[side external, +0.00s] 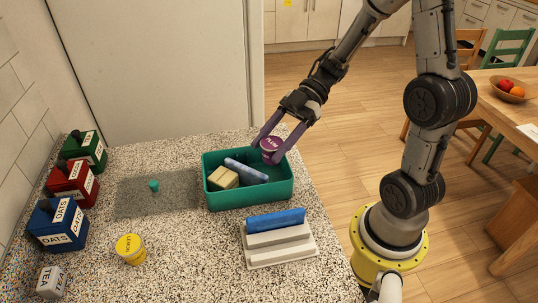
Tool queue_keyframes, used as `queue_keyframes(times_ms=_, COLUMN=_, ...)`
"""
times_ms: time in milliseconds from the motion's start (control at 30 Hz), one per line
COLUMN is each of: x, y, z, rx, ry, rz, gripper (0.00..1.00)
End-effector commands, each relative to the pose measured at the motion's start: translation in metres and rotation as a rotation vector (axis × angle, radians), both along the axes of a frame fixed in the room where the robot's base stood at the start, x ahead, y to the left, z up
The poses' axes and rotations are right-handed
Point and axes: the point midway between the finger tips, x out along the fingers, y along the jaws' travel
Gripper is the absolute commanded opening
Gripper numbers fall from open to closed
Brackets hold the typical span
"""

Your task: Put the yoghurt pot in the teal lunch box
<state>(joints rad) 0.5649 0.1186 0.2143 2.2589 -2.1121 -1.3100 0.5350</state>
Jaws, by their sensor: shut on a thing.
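A purple pot (269,154) with a lid that appears to read "PLUM" is held between the fingers of my gripper (269,147). My gripper is shut on it over the right back part of the teal lunch box (250,196). The pot is at about rim height; I cannot tell whether it touches the box floor. Inside the box lie a tan block (223,178) at the left and a pale blue rounded bar (246,170) beside it. A yellow pot (131,249) marked "LEMON" stands on the counter at the front left.
Green (85,150), red (73,184) and blue (58,224) canisters line the left side, with a small white tea box (51,281) in front. A small teal peg (154,185) stands on a grey mat (130,204). A white rack (280,242) holding a blue piece stands before the box.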

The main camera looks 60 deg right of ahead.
Motion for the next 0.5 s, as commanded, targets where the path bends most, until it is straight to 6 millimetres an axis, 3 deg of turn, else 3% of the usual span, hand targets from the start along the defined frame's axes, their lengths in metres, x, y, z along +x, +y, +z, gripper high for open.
queue_keyframes(times_ms=300, x=0.006, y=0.001, z=-0.033, rx=0.002, ry=0.004, rz=0.000, gripper=0.04)
queue_keyframes(times_ms=500, x=0.007, y=0.001, z=-0.038, rx=0.000, ry=-0.001, rz=0.000, gripper=0.04)
